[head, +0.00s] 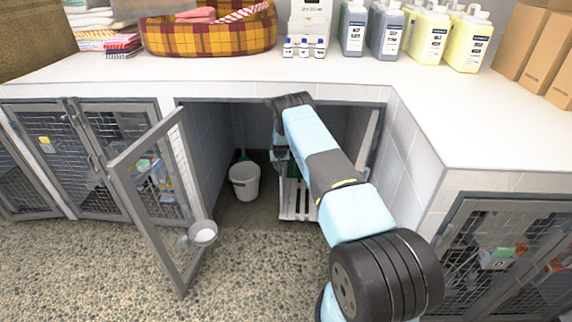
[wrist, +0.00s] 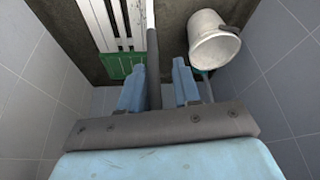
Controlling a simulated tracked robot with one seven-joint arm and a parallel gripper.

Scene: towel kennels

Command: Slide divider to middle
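The divider (wrist: 154,60), a thin dark grey upright panel with a pale front edge, shows nearly edge-on in the wrist view. My gripper (wrist: 160,88) is open, with one blue finger on each side of it. The panel is closer to the left finger, and a gap shows to the right finger. In the head view my gripper (head: 281,155) is inside the open kennel, and my arm hides most of the divider there.
A white bucket (head: 244,181) stands on the kennel floor, left of my gripper. A white slatted rack (head: 297,200) with a green part (wrist: 122,68) lies across the divider from it. The mesh door (head: 160,190) is swung open at left, carrying a bowl (head: 203,233). The countertop (head: 330,70) is above.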

